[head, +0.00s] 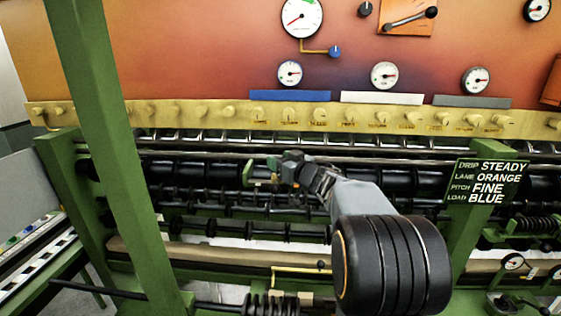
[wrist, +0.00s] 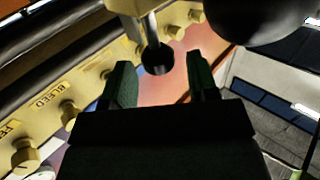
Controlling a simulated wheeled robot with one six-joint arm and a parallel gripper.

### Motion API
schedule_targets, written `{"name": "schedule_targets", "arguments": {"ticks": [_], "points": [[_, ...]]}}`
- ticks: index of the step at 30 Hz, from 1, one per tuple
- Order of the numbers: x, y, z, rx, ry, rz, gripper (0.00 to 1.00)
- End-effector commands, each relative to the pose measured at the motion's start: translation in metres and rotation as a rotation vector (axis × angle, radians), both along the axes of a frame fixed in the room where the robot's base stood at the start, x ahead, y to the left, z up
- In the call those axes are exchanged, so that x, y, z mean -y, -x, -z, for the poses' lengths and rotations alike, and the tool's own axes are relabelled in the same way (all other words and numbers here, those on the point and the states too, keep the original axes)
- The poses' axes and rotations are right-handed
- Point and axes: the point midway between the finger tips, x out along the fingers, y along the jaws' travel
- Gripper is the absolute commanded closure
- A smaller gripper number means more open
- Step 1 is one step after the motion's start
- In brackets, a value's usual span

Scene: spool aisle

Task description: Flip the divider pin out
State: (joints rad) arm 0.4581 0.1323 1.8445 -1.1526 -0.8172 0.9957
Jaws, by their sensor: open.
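My gripper (head: 270,170) reaches left in front of the dark rollers in the head view. In the wrist view my gripper (wrist: 160,82) shows two green fingers spread apart with nothing held between them. A short metal rod with a dark round end (wrist: 157,58) shows between and beyond the fingertips; I cannot tell whether it touches them. No label marks it as the divider pin. I cannot tell which piece is the divider pin.
A brass rail (head: 230,113) with several knobs crosses the machine, with gauges above. A green post (head: 108,140) stands left of my gripper. A sign (head: 487,182) reads drip steady, lane orange, pitch fine, load blue. Dark rollers (head: 215,180) lie close around my gripper.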

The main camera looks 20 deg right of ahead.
Motion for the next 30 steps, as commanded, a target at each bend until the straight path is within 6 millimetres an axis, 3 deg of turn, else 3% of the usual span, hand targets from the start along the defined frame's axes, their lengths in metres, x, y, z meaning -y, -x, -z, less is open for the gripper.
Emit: {"name": "schedule_targets", "arguments": {"ticks": [7,21,30], "points": [[0.005,0.014,0.001,0.000,0.000,0.004,0.46],[0.029,0.102,0.002,0.001,0.002,0.004,0.46],[0.036,0.130,0.001,0.001,0.000,0.001,0.46]]}}
